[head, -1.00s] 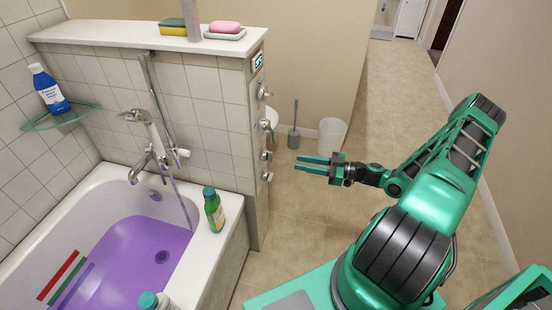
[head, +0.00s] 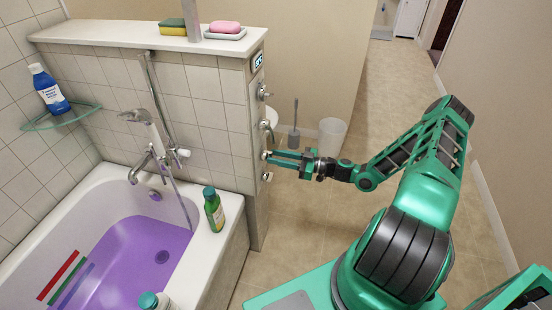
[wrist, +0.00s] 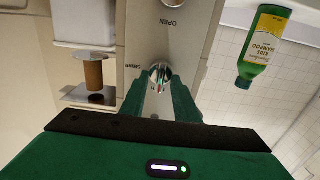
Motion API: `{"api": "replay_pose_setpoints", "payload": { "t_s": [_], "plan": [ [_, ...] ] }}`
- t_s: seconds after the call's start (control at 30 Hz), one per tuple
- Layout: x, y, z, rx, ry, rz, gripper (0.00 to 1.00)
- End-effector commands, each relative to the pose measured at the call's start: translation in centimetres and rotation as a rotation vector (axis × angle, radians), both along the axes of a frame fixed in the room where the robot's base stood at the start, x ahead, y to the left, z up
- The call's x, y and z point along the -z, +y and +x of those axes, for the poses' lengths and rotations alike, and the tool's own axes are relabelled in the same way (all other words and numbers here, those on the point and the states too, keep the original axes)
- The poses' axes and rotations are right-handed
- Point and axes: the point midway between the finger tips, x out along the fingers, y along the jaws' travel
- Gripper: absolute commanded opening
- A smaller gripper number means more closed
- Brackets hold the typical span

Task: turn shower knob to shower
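A small chrome knob (wrist: 160,74) sits on the panel at the end of the tiled half-wall. In the wrist view it lies between the tips of my two green fingers. Lettering stands left of it and below it, too small to read surely, and "OPEN" is printed farther up the panel. My gripper (head: 270,157) reaches the panel from the right in the head view, with a gap between its fingers. The fingertips flank the knob; I cannot tell whether they touch it. In the head view the fingers partly hide this knob.
Other chrome fittings (head: 264,92) line the panel above, and one knob (head: 267,176) is just below. The bathtub (head: 228,238) with purple water is left, with a green bottle (head: 214,210) on its rim. A waste bin (head: 331,136) stands behind. The floor to the right is clear.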

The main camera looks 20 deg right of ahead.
Motion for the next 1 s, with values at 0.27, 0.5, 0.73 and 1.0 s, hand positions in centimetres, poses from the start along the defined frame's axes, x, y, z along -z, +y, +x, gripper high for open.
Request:
{"api": "replay_pose_setpoints", "payload": {
  "t_s": [0.27,0.5,0.73,1.0],
  "plan": [
    [0.01,0.09,0.08,0.0,0.0,0.0,0.28],
    [0.01,0.05,0.1,0.001,0.0,-0.001,0.0],
    [-0.01,-0.01,0.14,0.001,0.014,0.01,0.0],
    [-0.01,-0.07,0.22,0.002,0.11,0.091,0.0]
  ]
}}
